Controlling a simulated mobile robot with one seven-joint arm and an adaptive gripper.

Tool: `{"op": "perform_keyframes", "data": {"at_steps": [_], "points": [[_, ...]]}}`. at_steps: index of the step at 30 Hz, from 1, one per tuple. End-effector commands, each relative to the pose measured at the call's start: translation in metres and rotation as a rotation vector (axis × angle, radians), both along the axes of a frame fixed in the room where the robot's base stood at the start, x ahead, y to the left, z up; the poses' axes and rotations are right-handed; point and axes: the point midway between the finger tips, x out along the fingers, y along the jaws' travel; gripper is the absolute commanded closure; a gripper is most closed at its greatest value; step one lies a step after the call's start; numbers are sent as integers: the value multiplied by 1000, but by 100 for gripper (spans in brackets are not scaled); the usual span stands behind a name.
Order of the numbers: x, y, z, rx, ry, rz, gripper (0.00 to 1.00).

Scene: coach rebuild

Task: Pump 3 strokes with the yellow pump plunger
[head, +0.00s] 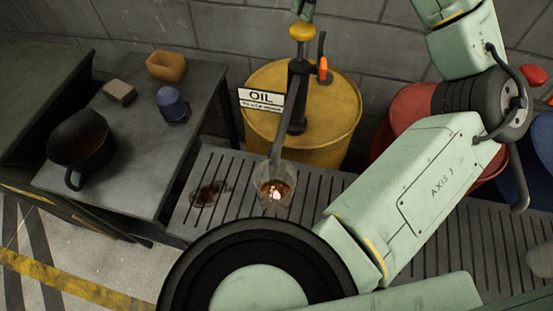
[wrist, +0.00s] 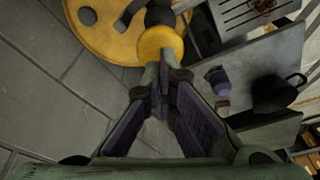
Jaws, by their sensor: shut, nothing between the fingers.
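The yellow pump plunger knob (head: 302,32) tops a dark pump on the yellow oil drum (head: 338,130). In the wrist view the knob (wrist: 160,46) lies just beyond my fingertips. My gripper (head: 304,8) is at the top edge of the head view, directly above the knob, mostly cut off. In the wrist view my gripper (wrist: 157,74) is shut and empty; I cannot tell whether its tips touch the knob. The pump's spout (head: 281,150) slants down to a clear vessel (head: 275,189) with reddish-brown contents on the slatted grate.
An orange handle (head: 323,68) sits beside the pump. A grey bench (head: 135,160) at left holds a dark jug (head: 80,142), a blue object (head: 172,103), a tan block (head: 119,92) and an orange-brown container (head: 166,66). A red drum (head: 405,120) stands at right. A dark stain marks the grate.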

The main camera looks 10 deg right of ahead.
Motion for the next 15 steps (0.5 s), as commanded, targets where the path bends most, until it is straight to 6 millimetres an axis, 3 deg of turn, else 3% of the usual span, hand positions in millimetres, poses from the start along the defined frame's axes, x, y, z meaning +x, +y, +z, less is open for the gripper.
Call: {"op": "perform_keyframes", "data": {"at_steps": [15], "points": [[0, 0, 5, -2, -2, -1, 100]]}}
